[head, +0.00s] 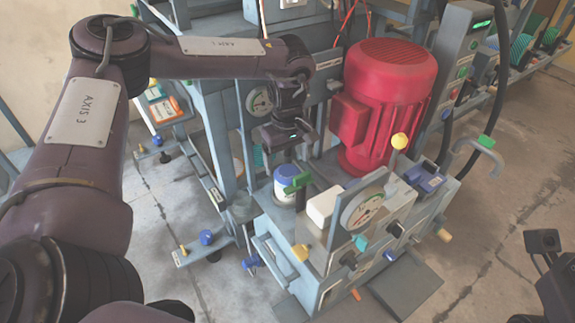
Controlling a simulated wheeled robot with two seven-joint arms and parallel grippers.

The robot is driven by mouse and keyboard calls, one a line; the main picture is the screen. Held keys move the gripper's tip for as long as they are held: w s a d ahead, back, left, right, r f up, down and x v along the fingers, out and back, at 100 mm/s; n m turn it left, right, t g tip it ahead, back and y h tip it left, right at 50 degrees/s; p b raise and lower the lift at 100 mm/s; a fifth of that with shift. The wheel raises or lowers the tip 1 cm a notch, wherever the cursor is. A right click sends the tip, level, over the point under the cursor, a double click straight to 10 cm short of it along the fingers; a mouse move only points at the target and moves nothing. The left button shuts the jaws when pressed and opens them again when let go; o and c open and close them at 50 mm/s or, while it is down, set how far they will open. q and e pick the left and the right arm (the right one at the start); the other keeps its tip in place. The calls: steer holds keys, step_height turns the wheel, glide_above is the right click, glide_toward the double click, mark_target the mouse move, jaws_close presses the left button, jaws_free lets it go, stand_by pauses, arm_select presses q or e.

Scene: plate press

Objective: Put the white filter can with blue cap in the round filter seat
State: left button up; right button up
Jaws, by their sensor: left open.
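The white filter can with the blue cap (284,190) stands upright on the grey machine's bench, just left of a green-handled valve that partly covers it. A grey round part (242,208) to its left looks like the round filter seat, but I cannot tell for sure. My left gripper (284,143) is open and points down above the can, apart from the blue cap. Nothing shows between its fingers. The can's base is partly hidden. My right gripper is not clearly in view; only dark parts show at the right edge.
A large red motor (388,95) stands right behind the can. A white box (322,206) and a round gauge (362,209) are in front of it. A green-handled valve (297,184) stands close by the can. Open floor (480,240) lies at the right.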

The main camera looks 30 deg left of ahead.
arm_select(q)
steer(key=shift+r+p, duration=0.4)
steer(key=shift+r, duration=0.95)
